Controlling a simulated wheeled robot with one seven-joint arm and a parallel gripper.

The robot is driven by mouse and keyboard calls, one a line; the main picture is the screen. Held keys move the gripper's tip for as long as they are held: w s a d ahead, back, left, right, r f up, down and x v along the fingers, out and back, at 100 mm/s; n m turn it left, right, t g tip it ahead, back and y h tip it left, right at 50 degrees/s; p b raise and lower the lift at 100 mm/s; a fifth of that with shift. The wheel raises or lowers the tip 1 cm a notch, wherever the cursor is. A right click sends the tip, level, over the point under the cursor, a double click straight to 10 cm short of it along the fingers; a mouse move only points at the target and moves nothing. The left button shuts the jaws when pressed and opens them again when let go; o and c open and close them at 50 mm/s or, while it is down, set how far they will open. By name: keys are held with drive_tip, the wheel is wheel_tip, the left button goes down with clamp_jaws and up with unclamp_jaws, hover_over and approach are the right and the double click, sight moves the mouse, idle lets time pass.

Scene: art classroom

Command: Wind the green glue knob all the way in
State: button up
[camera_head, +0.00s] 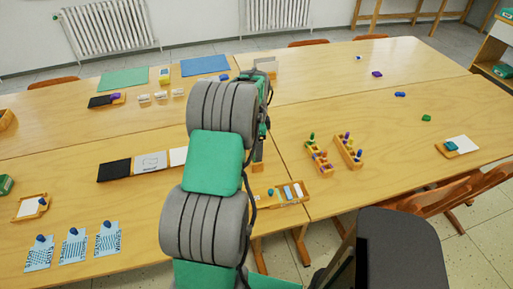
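I cannot make out the green glue knob for certain. A small wooden tray (299,200) on the near right part of the left tables holds several slim white, blue and orange pieces; they are too small to tell whether one is a glue stick. A small wooden rack (318,160) to its right holds several pegs, one with a green top. My arm (213,170) rises through the middle of the view and covers part of the tables. My gripper is hidden behind the arm, so its fingers do not show.
A second rack (349,153) stands beside the first. A small green piece (426,118) and blue pieces lie on the right table. Blue-patterned cards (73,247) with knobs lie at the near left. A green sheet (124,79) and a blue sheet (205,65) lie farther back. Chairs (440,200) stand at the right edge.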

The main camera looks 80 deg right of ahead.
idle(0.4)
drive_tip(key=m, duration=1.1)
drive_tip(key=shift+m, duration=0.3)
drive_tip(key=c, duration=1.6)
drive_tip(key=shift+c, duration=0.2)
